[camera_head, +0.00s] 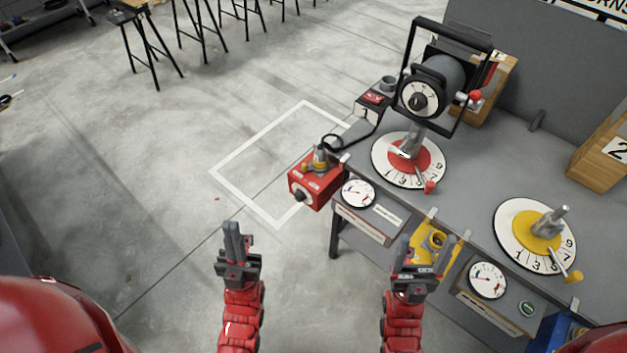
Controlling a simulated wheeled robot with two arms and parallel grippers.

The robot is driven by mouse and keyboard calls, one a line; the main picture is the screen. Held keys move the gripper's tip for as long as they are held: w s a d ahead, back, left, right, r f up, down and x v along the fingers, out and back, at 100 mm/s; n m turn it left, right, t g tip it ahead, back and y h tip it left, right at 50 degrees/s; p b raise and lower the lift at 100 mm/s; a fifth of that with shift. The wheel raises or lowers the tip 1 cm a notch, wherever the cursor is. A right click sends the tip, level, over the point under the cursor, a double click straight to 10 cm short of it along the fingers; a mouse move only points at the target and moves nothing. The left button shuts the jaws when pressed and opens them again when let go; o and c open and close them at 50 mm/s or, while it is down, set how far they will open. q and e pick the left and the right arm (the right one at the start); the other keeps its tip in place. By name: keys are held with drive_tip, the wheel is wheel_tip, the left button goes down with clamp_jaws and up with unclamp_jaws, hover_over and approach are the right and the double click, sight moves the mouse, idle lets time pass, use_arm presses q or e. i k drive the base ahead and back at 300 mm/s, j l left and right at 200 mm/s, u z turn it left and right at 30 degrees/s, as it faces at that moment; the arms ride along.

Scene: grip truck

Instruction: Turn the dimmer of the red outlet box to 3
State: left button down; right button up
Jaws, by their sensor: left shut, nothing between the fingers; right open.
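The red outlet box (322,181) sits at the near left corner of the grey table. Its dark dimmer knob (300,195) is on the face toward me; I cannot read its setting. A plug-like metal piece stands on top of the box, with a black cable running to the right. My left gripper (236,238) is shut and empty, below and left of the box and apart from it. My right gripper (428,238) is open, its fingers to either side of a yellow box (424,252) in the picture; I cannot tell whether they touch it.
A lamp (440,85) stands on a red and white numbered dial (379,156). A yellow and white dial (509,218) with a metal stand is to the right. Gauges line the table's front edge (385,220).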

sight(300, 196)
drive_tip(key=k+j+u, duration=0.15)
drive_tip(key=u, duration=0.2)
drive_tip(key=k+j+u, duration=0.15)
drive_tip(key=j+u, duration=0.2)
drive_tip(key=k+j+u, duration=0.1)
drive_tip(key=u, duration=0.25)
drive_tip(key=j, duration=0.1)
